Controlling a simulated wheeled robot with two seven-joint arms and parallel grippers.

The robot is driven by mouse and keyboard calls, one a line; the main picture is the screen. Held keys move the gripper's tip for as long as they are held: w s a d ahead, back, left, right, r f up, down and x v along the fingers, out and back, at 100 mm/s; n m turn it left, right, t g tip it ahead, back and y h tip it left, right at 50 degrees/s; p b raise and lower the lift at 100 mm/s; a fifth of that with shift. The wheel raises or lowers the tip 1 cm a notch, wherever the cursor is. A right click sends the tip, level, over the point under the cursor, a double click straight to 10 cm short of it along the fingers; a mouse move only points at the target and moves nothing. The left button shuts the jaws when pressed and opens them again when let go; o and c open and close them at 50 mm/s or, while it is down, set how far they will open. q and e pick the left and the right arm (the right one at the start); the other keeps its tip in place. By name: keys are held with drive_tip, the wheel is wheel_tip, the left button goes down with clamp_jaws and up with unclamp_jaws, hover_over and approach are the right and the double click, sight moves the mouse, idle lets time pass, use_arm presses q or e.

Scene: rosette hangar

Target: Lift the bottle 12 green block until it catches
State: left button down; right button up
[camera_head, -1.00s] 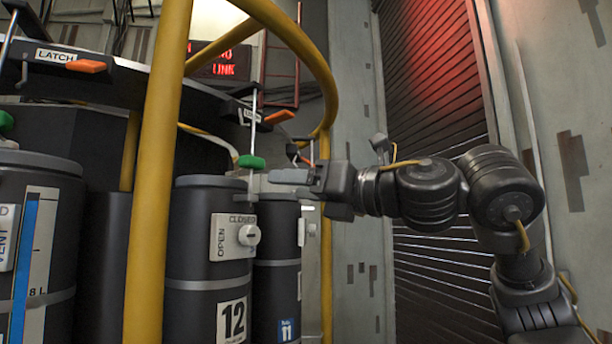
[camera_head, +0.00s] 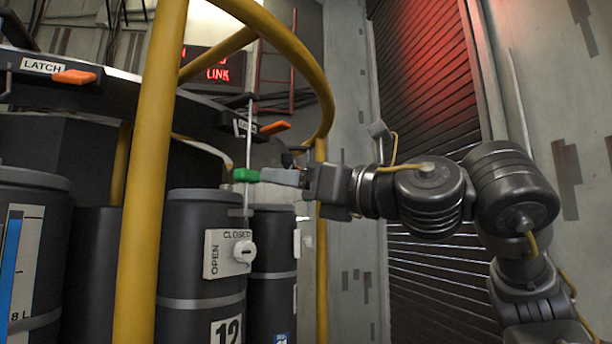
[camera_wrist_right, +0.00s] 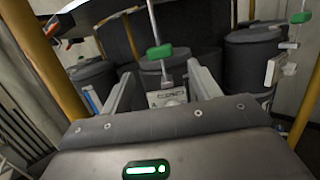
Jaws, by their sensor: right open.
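The green block (camera_head: 245,175) sits on a thin upright rod just above the lid of bottle 12 (camera_head: 200,260), a dark cylinder with a white OPEN/CLOSED plate and knob. My right gripper (camera_head: 275,176) reaches in from the right at about the block's height, its fingertips close to the block's right side. In the right wrist view the same block (camera_wrist_right: 160,52) shows ahead, between and slightly beyond the two open fingers (camera_wrist_right: 160,75). I cannot tell whether either finger touches it. My left gripper is not in view.
A yellow post (camera_head: 150,200) stands left of bottle 12, and its curved rail arches over the rod. An orange latch handle (camera_head: 273,128) is above the gripper. Bottle 11 (camera_head: 272,265) stands behind right. Another green block (camera_wrist_right: 300,17) shows at right in the wrist view.

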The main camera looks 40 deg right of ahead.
sight(253, 175)
drive_tip(key=shift+p+x, duration=2.2)
drive_tip(key=shift+x, duration=1.85)
drive_tip(key=shift+w, duration=0.1)
drive_tip(key=shift+a+b, duration=0.1)
drive_tip(key=shift+b, duration=0.2)
drive_tip(key=shift+r, duration=0.1)
